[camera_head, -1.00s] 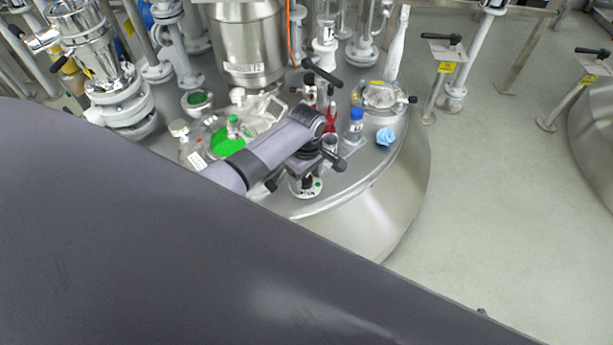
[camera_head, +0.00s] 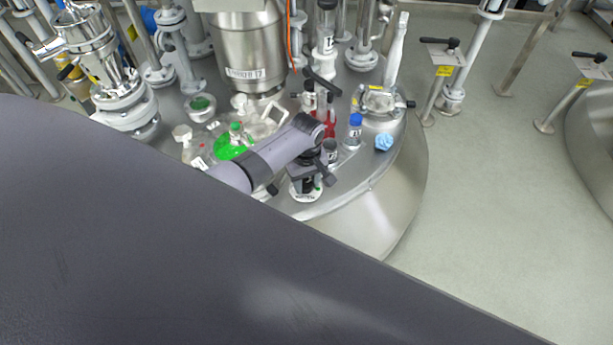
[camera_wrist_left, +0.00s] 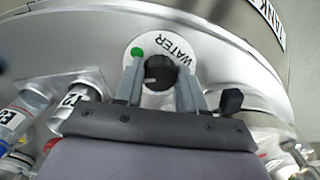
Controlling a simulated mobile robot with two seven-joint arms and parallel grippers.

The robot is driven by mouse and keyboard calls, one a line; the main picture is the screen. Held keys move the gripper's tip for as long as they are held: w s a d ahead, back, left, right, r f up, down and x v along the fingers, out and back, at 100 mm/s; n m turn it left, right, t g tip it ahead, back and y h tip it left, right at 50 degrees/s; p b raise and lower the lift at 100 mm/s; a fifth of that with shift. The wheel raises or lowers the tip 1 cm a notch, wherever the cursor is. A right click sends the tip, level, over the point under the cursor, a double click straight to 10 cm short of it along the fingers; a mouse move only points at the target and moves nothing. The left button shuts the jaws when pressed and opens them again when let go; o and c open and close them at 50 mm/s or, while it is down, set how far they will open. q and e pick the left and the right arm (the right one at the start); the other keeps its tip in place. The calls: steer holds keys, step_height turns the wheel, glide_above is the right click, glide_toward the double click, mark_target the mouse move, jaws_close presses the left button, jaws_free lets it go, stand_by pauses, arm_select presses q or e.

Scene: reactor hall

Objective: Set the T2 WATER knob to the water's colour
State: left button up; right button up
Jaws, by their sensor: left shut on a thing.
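The knob (camera_wrist_left: 160,72) is black and sits on a round white dial plate marked WATER (camera_wrist_left: 183,47). A green dot (camera_wrist_left: 137,52) is on the plate beside the knob, at its upper left in the left wrist view. My left gripper (camera_wrist_left: 159,82) is shut on the knob, one finger on each side. In the head view my left gripper (camera_head: 309,176) stands over the dial plate (camera_head: 306,194) near the tank top's front edge and hides most of the knob. I cannot tell where the knob points. My right gripper is not in view.
Left of my arm lies a vessel of bright green liquid (camera_head: 231,149); a round fitting (camera_head: 200,104) also shows green. A red bottle (camera_head: 330,122), a blue-capped bottle (camera_head: 354,131) and a crumpled blue item (camera_head: 384,142) stand close right of it. Open floor lies beyond the rim.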

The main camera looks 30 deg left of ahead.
mark_target(305, 184)
arm_select(q)
steer(key=m+p, duration=0.1)
steer(key=m, duration=0.2)
steer(key=shift+s+r+m, duration=0.1)
steer(key=shift+m, duration=0.3)
steer(key=shift+a+m+p, duration=0.1)
steer(key=shift+m+p, duration=0.5)
steer(key=shift+m, duration=1.4)
steer(key=o, duration=1.1)
steer(key=shift+c, duration=0.2)
step_height(305, 184, up, 7)
steer(key=p, duration=0.4)
